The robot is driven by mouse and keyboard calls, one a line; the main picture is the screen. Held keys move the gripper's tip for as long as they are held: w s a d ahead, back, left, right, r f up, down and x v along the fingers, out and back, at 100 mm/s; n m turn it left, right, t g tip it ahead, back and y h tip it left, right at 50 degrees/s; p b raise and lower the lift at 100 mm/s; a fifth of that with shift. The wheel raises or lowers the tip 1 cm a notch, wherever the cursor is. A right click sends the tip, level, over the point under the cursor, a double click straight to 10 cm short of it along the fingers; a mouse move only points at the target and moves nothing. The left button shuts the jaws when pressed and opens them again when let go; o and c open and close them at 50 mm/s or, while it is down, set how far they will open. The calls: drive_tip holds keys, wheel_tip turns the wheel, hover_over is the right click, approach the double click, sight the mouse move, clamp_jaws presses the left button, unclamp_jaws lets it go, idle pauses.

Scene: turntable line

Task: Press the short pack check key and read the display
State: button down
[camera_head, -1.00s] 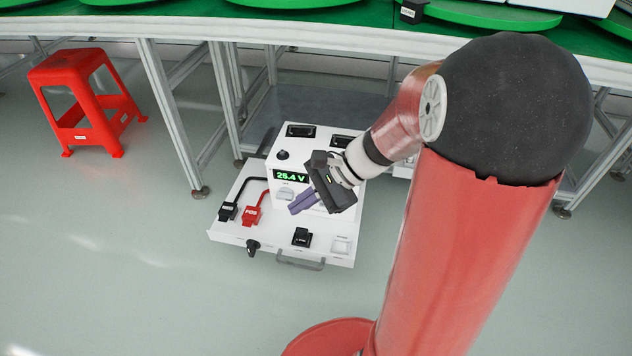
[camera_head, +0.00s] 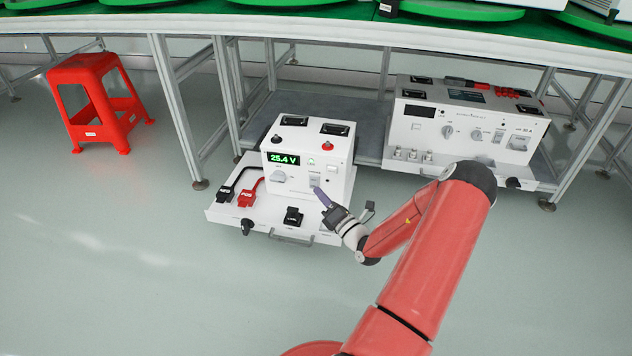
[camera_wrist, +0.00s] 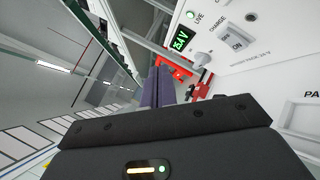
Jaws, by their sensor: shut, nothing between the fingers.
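A white bench unit (camera_head: 345,185) stands on a white tray (camera_head: 222,213). Its lit green display (camera_head: 284,160) reads 25.4 V; it also shows rotated in the wrist view (camera_wrist: 181,42). Beside it are a knob (camera_head: 278,177) and a charge switch (camera_head: 315,180), marked ON in the wrist view (camera_wrist: 236,36). I cannot tell which control is the short pack check key. My gripper (camera_head: 316,190) is shut and empty, its purple fingers just in front of the unit's lower right face. Contact cannot be told. In the wrist view the fingers (camera_wrist: 157,85) point past the panel.
Black (camera_head: 226,194) and red (camera_head: 246,200) clamps lie on the tray's left. A black block (camera_head: 293,217) sits at its front, above a grey handle (camera_head: 290,238). Another white instrument (camera_head: 465,125) stands to the right under the bench. A red stool (camera_head: 98,100) is at left; the floor is open.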

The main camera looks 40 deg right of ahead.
sight(332, 170)
drive_tip(key=shift+s+d+f+m+h, duration=0.3)
drive_tip(key=shift+f+m+h, duration=0.2)
drive_tip(key=shift+m+h, duration=0.1)
drive_tip(key=shift+s+d+f+m+h, duration=0.15)
drive_tip(key=shift+d+f+m+h, duration=0.15)
drive_tip(key=shift+f+m+h, duration=0.25)
drive_tip(key=shift+w+d+b, duration=0.95)
drive_tip(key=shift+w+d, duration=0.5)
drive_tip(key=shift+d, duration=0.2)
drive_tip(key=shift+w+d+b, duration=0.95)
drive_tip(key=shift+w+d, duration=0.5)
drive_tip(key=shift+d, duration=0.2)
drive_tip(key=shift+w+d, duration=0.3)
